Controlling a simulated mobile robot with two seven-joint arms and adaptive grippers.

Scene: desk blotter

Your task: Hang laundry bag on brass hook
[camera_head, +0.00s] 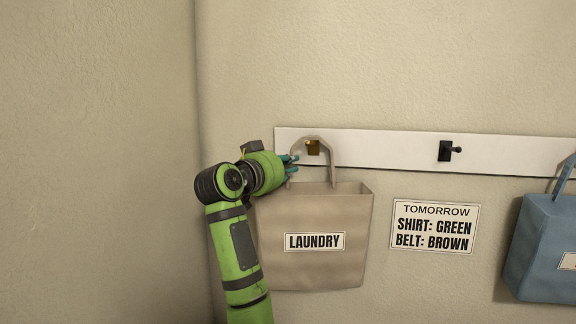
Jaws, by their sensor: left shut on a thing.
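The beige laundry bag (310,262), with a "LAUNDRY" label, is upright against the wall below the white rail. Its handle loop rises in front of the rail around the brass hook (313,147); I cannot tell whether the loop rests on the hook. My left gripper (291,163) has teal fingertips and is shut on the left side of the handle, just left of and below the hook. My right gripper is not in view.
The white rail (390,148) also carries a black hook (447,151) to the right. A blue bag (540,248) hangs at the right edge. A paper sign (434,228) is on the wall between the bags. A wall corner lies left of my arm.

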